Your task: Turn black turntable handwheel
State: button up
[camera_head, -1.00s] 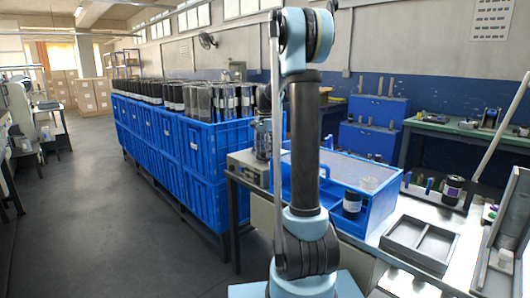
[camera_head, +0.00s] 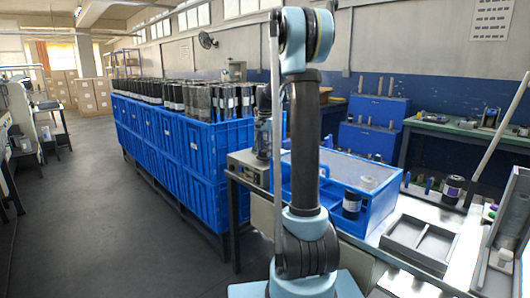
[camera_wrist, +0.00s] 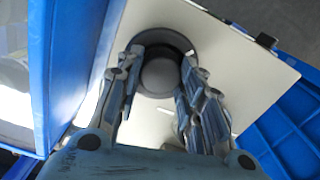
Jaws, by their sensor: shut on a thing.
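In the wrist view, the black turntable handwheel (camera_wrist: 165,38) shows as a dark round rim with a paler grey rounded middle. It sits against a whitish panel. My gripper (camera_wrist: 160,62) has one finger on each side of the wheel and is shut on it. The fingers cover parts of the wheel's left and right sides. In the head view my arm stands in front of the bench, and neither my gripper nor the handwheel can be made out there.
In the wrist view, a blue-framed clear panel (camera_wrist: 75,70) stands close on the left. Blue bins (camera_wrist: 290,125) lie at the right. In the head view, a blue-framed box (camera_head: 370,205) and a grey tray (camera_head: 420,240) sit on the bench. Open floor (camera_head: 90,220) lies left.

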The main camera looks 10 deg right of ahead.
jog(key=n, duration=0.4)
jog(key=shift+w+n, duration=0.1)
jog(key=shift+n, duration=0.3)
jog(key=n, duration=0.3)
jog(key=shift+n, duration=0.3)
jog(key=n, duration=0.4)
jog(key=shift+n, duration=2)
jog(key=o, duration=1.1)
